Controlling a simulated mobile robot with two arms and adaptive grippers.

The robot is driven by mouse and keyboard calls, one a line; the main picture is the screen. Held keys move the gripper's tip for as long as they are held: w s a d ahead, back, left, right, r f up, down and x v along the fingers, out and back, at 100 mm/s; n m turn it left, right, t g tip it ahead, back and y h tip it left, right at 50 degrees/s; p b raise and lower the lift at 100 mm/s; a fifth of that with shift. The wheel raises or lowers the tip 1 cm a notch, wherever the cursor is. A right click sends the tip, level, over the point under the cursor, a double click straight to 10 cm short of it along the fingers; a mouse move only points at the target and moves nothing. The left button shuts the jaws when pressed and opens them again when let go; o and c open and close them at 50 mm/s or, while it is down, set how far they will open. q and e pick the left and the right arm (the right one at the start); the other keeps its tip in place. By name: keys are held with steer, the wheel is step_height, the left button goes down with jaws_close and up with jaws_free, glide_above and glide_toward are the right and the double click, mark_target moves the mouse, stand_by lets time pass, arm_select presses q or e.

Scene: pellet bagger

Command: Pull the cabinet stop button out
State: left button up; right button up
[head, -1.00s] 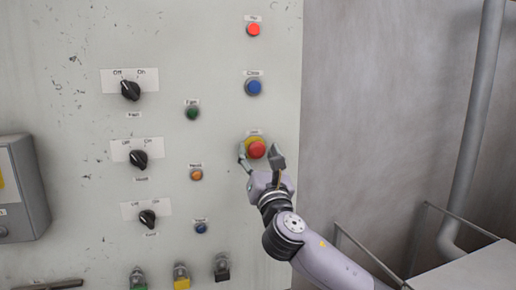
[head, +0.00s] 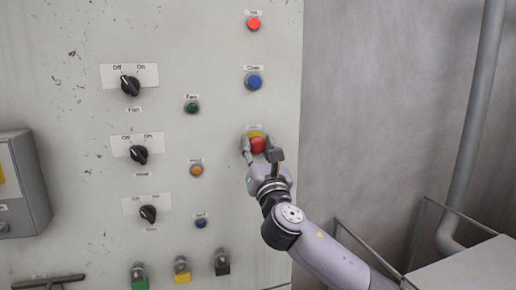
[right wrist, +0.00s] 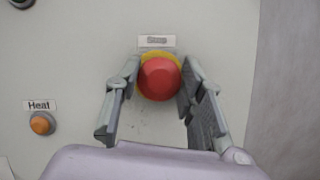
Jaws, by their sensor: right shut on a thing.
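The cabinet stop button (head: 257,145) is a red mushroom head on a yellow base, on the right part of the cabinet front (head: 80,215). In the right wrist view the red head (right wrist: 159,80) sits under a "Stop" label (right wrist: 157,41). My right gripper (head: 261,148) is at the button, with one finger on each side of the red head. In the right wrist view its fingers (right wrist: 159,86) are shut on the head from left and right. My left gripper is not in view.
A blue button (head: 254,83) and a red button (head: 254,23) are above the stop button. An orange "Heat" button (head: 196,170) and a green button (head: 191,107) are to its left, with black rotary switches (head: 139,154) further left. A grey pipe (head: 475,120) runs up the right wall.

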jaws_close()
steer(key=shift+s+p, duration=0.25)
steer(key=shift+p, duration=0.1)
steer(key=shift+s+f, duration=0.1)
steer(key=shift+s, duration=0.1)
steer(key=o, duration=0.5)
jaws_free()
steer(key=shift+d, duration=0.1)
steer(key=o, duration=0.4)
steer(key=shift+s+d, duration=0.15)
steer(key=shift+s, duration=0.05)
steer(key=shift+w, duration=0.1)
